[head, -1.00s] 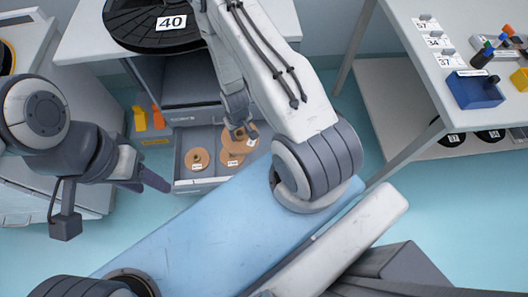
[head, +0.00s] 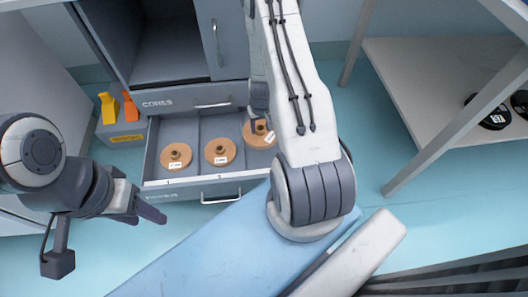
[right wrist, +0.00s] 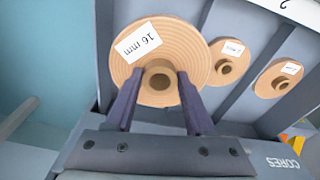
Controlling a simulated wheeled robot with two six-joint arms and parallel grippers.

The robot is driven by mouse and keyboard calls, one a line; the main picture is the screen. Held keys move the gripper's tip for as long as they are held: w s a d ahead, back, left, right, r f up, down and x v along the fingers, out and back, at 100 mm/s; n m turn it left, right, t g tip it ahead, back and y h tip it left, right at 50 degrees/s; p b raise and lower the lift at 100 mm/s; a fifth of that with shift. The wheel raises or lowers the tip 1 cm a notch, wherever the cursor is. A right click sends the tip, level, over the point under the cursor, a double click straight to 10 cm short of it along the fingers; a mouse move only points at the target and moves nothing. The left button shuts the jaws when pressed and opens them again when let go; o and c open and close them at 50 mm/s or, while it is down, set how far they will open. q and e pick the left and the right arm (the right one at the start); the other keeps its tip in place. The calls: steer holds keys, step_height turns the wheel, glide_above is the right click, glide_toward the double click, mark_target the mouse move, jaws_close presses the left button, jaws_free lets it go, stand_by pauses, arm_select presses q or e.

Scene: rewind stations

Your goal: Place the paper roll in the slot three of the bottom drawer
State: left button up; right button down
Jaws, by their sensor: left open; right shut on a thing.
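The paper roll (head: 258,136) is a tan disc with a raised hub, marked "16 mm" in the right wrist view (right wrist: 180,70). My right gripper (head: 259,120) is shut on its hub, with both dark fingers (right wrist: 157,88) on either side of it. The roll is at the rightmost compartment of the open bottom drawer (head: 222,192); I cannot tell whether it touches the floor. Two similar rolls lie in the left compartment (head: 176,156) and the middle one (head: 220,151). My left gripper (head: 148,206) is open and empty, left of and in front of the drawer.
A closed drawer marked "CORES" (head: 180,103) sits above, under an open cabinet bay (head: 165,45). A grey bin (head: 121,135) with orange and yellow items stands left. A shelf table (head: 430,85) holding black discs is at right, with clear floor between.

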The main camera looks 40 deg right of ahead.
mark_target(265, 131)
steer(key=shift+m, duration=0.3)
steer(key=f+b, duration=0.1)
steer(key=d+f+b, duration=0.1)
steer(key=f, duration=0.1)
steer(key=d+f+b, duration=0.1)
steer(key=shift+w+d+f+b, duration=0.1)
steer(key=shift+d+f+b, duration=0.1)
steer(key=shift+f+b, duration=0.1)
step_height(265, 131, down, 10)
steer(key=b, duration=0.9)
arm_select(q)
step_height(265, 131, down, 15)
steer(key=shift+r, duration=0.2)
arm_select(e)
steer(key=shift+r, duration=0.15)
steer(key=shift+c, duration=1.3)
jaws_free()
steer(key=shift+f, duration=0.2)
arm_select(q)
steer(key=shift+f, duration=0.2)
steer(key=shift+r, duration=0.15)
arm_select(e)
steer(key=shift+r, duration=0.15)
